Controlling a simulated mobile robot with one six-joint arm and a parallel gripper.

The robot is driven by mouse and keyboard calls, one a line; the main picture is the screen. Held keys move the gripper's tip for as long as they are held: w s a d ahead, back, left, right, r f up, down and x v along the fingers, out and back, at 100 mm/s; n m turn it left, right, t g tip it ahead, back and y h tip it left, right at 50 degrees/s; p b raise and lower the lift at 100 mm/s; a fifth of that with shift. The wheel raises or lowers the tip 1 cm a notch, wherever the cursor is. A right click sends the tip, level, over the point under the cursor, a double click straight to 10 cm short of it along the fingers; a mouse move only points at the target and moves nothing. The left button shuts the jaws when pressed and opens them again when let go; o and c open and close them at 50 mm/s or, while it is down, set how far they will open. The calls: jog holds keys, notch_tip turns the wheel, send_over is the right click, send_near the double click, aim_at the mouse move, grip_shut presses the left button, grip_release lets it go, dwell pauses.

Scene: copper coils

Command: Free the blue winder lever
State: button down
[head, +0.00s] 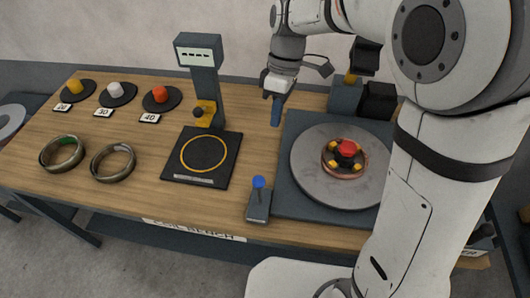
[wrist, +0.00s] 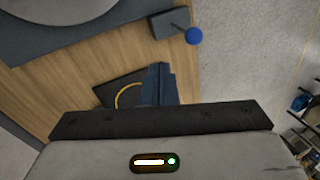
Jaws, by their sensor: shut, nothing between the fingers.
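The blue winder lever (head: 258,183) is a blue ball knob on a short stem, standing on a small dark base (head: 258,207) at the bench's front edge. In the wrist view the blue knob (wrist: 194,36) shows at the top, with its dark base beside it. My gripper (head: 276,118) is shut and empty, pointing down above the bench, behind the lever and apart from it. Its closed blue-grey fingers (wrist: 157,84) show in the wrist view, below the knob. Nothing visibly touches the lever.
The winder's grey disc (head: 310,185) carries a copper coil around a red-topped hub (head: 347,148), right of the lever. A scale (head: 228,165) with a display post stands to the left. Two rings (head: 113,161) lie further left. Coloured pieces on dark discs (head: 161,99) line the back.

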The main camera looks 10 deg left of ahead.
jog(key=shift+a, duration=0.2)
jog(key=s+a+f+p, duration=0.1)
jog(key=s+f+p, duration=0.1)
jog(key=s+f, duration=0.4)
jog(key=x, duration=0.4)
jog(key=shift+w+f, duration=0.2)
jog(key=shift+f, duration=0.1)
jog(key=shift+a, duration=0.1)
